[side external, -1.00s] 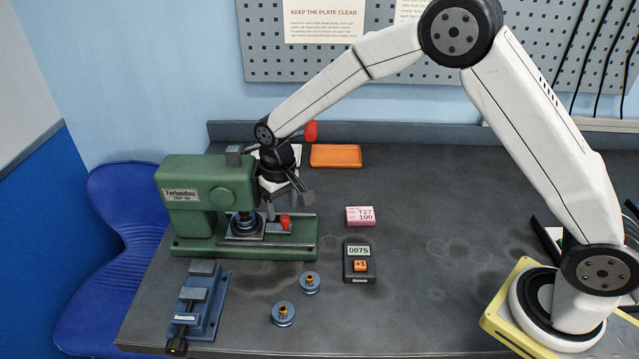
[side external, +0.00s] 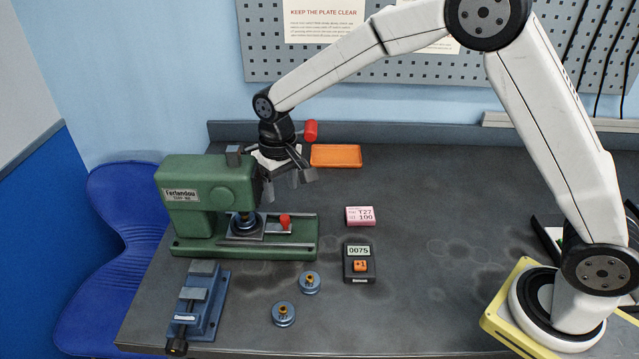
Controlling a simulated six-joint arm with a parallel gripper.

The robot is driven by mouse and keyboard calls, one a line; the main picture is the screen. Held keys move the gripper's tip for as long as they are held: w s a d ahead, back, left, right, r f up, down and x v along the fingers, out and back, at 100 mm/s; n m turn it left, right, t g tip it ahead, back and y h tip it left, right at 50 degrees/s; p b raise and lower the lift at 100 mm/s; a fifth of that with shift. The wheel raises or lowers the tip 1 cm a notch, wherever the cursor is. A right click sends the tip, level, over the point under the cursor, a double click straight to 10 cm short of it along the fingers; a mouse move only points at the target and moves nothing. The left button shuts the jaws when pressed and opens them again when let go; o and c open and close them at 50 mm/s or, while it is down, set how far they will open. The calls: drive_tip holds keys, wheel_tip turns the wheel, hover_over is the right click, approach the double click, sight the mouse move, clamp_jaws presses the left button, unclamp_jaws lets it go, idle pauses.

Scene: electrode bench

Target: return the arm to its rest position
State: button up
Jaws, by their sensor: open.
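My gripper (side external: 284,188) is open, with nothing seen between its fingers. It hangs just right of the head of the green press (side external: 205,185), above the press's base plate. One finger is close to the press head; I cannot tell whether they touch. My arm reaches in from the right, over the bench, and bends down at the wrist. A red knob (side external: 285,220) stands on the press base below my gripper.
The orange tray (side external: 336,156) lies behind my gripper. A pink label block (side external: 360,216), a black meter (side external: 359,265), two blue round pieces (side external: 310,282) (side external: 284,314) and a blue vise (side external: 199,302) are in front.

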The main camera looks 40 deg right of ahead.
drive_tip(key=s+d+t, duration=0.1)
drive_tip(key=s+d, duration=0.5)
drive_tip(key=s, duration=0.4)
drive_tip(key=s+d+t, duration=0.1)
drive_tip(key=s+d, duration=0.4)
drive_tip(key=s, duration=0.5)
drive_tip(key=shift+s+d+f, duration=0.4)
